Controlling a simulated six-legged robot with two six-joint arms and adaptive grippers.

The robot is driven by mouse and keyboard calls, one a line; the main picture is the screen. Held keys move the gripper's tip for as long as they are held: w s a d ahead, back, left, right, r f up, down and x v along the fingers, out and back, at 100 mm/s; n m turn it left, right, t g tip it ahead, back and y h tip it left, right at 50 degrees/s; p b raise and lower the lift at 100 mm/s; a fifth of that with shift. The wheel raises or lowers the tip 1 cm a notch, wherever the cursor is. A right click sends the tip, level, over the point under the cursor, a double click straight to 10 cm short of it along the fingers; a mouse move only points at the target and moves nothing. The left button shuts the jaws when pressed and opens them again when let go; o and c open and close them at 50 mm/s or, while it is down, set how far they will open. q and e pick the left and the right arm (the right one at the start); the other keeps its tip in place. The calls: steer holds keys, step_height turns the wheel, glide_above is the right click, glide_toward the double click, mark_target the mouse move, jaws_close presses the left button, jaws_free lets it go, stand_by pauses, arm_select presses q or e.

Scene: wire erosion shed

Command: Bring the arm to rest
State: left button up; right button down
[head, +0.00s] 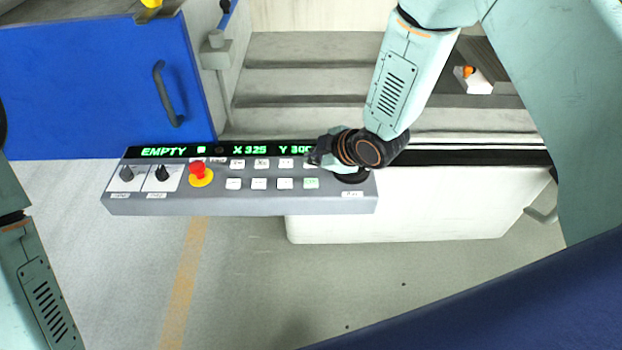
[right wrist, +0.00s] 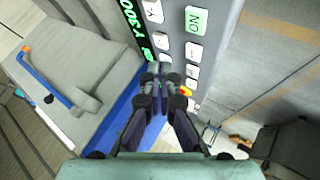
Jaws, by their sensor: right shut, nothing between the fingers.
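My right arm reaches down from the top right in the head view. Its dark right gripper (head: 314,161) is over the right part of a grey control panel (head: 240,204), near the end of the display strip. In the right wrist view the fingers (right wrist: 160,70) are together with nothing between them, in front of the panel's face. I cannot tell whether they touch it. The gripper hides part of the display and some panel controls. A link of my left arm shows at the left edge of the head view; its gripper is out of the picture.
The display (head: 163,152) reads EMPTY, X 325 and a partly hidden Y value. A red stop button (head: 197,169), two black knobs and white buttons are on the panel. A blue door (head: 85,85) stands behind left. A white machine body (head: 400,220) is below. Floor in front is clear.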

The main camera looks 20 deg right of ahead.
stand_by(0.6)
steer(key=shift+s+d+m, duration=0.1)
steer(key=shift+m, duration=0.6)
steer(key=s+d+f+m+g+h+b, duration=0.1)
steer(key=s+d+f+m+g+b, duration=0.1)
steer(key=s+f, duration=0.5)
steer(key=s+d+f+m+g+h+b, duration=0.1)
steer(key=s+f+m+b, duration=0.4)
steer(key=s, duration=1.2)
steer(key=s+d+f+m+g+h+b, duration=0.2)
steer(key=s+d+f+m+g+b, duration=0.1)
steer(key=s+f, duration=0.8)
steer(key=s+m+g+b, duration=0.1)
steer(key=s+m+g, duration=0.1)
steer(key=m, duration=0.1)
steer(key=shift+f, duration=0.2)
